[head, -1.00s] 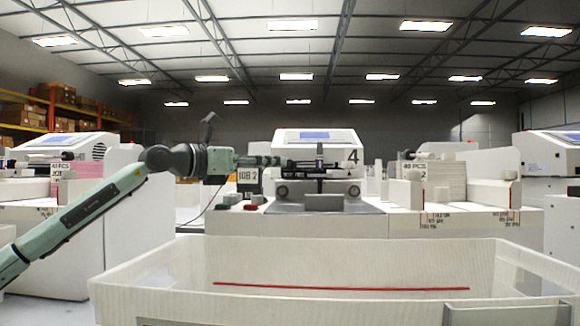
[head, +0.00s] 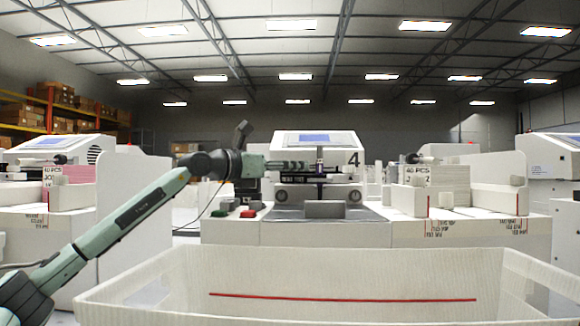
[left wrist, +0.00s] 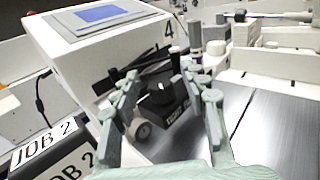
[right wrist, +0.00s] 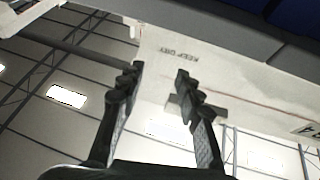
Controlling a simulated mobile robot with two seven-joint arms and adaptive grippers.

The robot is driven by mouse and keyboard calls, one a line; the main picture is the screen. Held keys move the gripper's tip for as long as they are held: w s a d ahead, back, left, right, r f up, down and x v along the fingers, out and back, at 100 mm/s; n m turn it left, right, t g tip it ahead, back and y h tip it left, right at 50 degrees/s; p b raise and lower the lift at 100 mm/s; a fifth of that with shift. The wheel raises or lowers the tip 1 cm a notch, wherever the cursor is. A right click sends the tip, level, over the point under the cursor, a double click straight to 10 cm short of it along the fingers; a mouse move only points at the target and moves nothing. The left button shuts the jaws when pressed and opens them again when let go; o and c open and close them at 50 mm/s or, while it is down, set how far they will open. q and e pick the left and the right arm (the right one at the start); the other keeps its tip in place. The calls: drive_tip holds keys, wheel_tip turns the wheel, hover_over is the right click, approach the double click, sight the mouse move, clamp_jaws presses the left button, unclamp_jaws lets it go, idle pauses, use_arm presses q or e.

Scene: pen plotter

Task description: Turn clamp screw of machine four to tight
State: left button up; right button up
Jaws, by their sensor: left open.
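Machine four (head: 318,142) is a white plotter with a blue screen and a "4" on its side. It also shows in the left wrist view (left wrist: 110,50). Its clamp screw looks like the black round knob (left wrist: 160,93) with a white mark, on a black block with "TIGHT" lettering. My left gripper (head: 307,166) reaches in from the left at the machine's front. In the left wrist view its open fingers (left wrist: 158,76) are on either side of the knob, and I cannot tell if they touch it. My right gripper (right wrist: 160,69) is open and empty.
A white crate (head: 335,257) with a red line stands in front of me. A "JOB 2" sign (left wrist: 42,138) and red and green buttons are left of the machine. A marker (left wrist: 195,38) stands behind the knob. White blocks and stacked sheets (head: 448,187) are at the right.

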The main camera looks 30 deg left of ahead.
use_arm(q)
drive_tip(key=shift+c, duration=0.5)
clamp_jaws()
drive_tip(key=m+g+h+p, duration=0.1)
drive_tip(key=m+h+p, duration=0.1)
drive_tip(key=h, duration=0.2)
drive_tip(key=shift+m+g, duration=0.4)
drive_tip(key=shift+h, duration=0.3)
use_arm(e)
wheel_tip(320, 180, down, 10)
drive_tip(key=w+d+g+h, duration=0.2)
drive_tip(key=g+h, duration=0.1)
drive_tip(key=g, duration=0.2)
drive_tip(key=shift+w+d+f, duration=0.15)
drive_tip(key=shift+w+d, duration=0.1)
use_arm(q)
drive_tip(key=shift+o, duration=0.5)
unclamp_jaws()
